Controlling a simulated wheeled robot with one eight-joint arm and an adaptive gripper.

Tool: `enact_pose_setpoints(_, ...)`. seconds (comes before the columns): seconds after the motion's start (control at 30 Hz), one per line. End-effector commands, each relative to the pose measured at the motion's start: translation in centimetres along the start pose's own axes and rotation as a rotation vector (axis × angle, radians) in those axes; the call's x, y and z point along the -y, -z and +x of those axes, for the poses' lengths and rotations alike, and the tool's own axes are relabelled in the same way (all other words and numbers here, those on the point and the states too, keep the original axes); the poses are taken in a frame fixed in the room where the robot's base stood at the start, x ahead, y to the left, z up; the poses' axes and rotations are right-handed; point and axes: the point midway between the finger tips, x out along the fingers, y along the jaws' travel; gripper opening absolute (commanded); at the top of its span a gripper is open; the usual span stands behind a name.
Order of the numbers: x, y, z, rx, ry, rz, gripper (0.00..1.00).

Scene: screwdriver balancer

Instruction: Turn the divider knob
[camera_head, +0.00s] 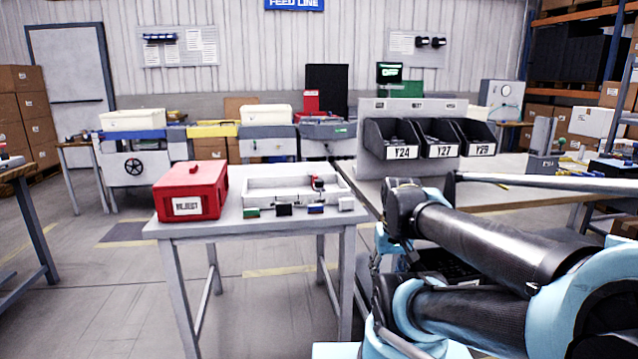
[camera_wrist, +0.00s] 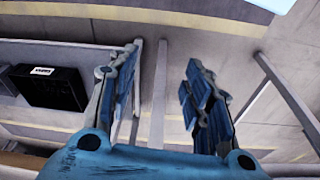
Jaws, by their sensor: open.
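A pale tray (camera_head: 262,195) lies on the grey table in the middle of the head view. A small red and black part (camera_head: 317,183) stands inside it, toward its right end; it may be the divider knob, but it is too small to tell. Small green, black, blue and grey tabs line the tray's front. My gripper (camera_wrist: 163,88) is open and empty in the wrist view, its blue fingers apart above floor and table legs. No knob shows in the wrist view. In the head view my arm fills the lower right, apart from the tray, and its fingers cannot be made out clearly.
A red reject box (camera_head: 190,191) stands left of the tray on the table (camera_head: 235,229). Black labelled bins (camera_head: 391,139) stand on a bench behind right. A black labelled box (camera_wrist: 49,88) shows at left in the wrist view. Floor left of the table is clear.

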Motion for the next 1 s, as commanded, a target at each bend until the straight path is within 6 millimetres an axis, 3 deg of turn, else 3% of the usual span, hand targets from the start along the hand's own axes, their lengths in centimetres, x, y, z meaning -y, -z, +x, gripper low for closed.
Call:
enact_pose_setpoints(0.07,0.1,0.0,-0.7,0.000,0.001,-0.024,0.49)
enact_pose_setpoints(0.27,0.6,4.5,-5.0,0.018,0.009,-0.189,0.49)
enact_pose_setpoints(0.6,2.7,14.5,-12.9,0.057,0.033,-0.570,0.49)
enact_pose_setpoints(1.0,6.7,26.8,-19.4,0.095,0.075,-1.014,0.49)
